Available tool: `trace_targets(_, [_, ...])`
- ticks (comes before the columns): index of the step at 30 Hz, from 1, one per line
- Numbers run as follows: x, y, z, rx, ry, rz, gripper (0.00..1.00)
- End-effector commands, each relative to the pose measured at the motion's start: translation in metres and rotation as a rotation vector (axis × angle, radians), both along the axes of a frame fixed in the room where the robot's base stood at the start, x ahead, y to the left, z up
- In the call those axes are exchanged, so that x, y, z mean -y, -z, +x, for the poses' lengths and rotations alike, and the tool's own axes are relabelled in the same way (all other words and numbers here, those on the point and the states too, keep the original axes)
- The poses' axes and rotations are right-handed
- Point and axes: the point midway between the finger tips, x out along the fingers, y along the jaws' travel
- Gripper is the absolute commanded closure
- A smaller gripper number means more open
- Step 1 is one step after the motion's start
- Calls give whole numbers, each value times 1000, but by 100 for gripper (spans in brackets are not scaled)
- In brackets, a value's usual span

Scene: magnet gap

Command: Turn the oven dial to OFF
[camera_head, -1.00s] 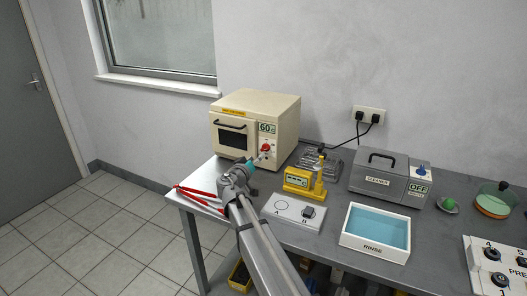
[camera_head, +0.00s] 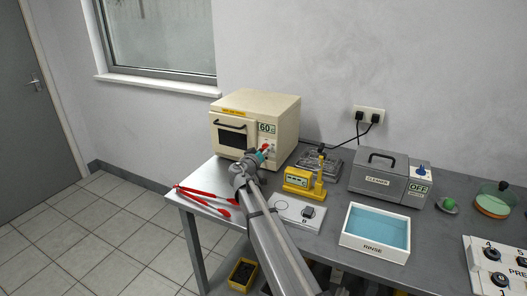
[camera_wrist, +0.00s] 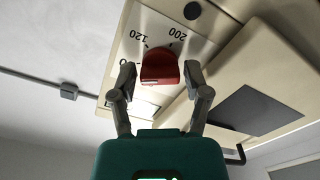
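The cream oven (camera_head: 272,106) stands at the back left of the bench, with a display (camera_head: 267,128) that seems to read 60. Its red dial (camera_head: 267,147) is on the front panel, partly hidden by my gripper (camera_head: 261,155). In the wrist view the red dial (camera_wrist: 159,68) is on a pale scale plate with 120 and 200 readable. I cannot read an OFF mark. My gripper (camera_wrist: 161,74) is open, one finger on each side of the dial, with a small visible gap at each side.
Red tongs (camera_head: 205,196) lie at the bench's left end. A yellow device (camera_head: 298,180), a white plate (camera_head: 290,213) and a wire rack (camera_head: 318,162) are right of my arm. The rinse tray (camera_head: 345,238) and grey cleaner (camera_head: 372,163) stand further right.

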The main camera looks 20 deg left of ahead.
Motion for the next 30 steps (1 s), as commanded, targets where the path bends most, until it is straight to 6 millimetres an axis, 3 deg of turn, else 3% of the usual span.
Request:
trace_targets(1, [0,0,0,0,0,0,52])
trace_targets(9, [0,0,0,0,0,0,99])
trace_targets(20, [-1,0,0,-4,-1,-43,99])
trace_targets(30, [-1,0,-1,-18,-1,-234,99])
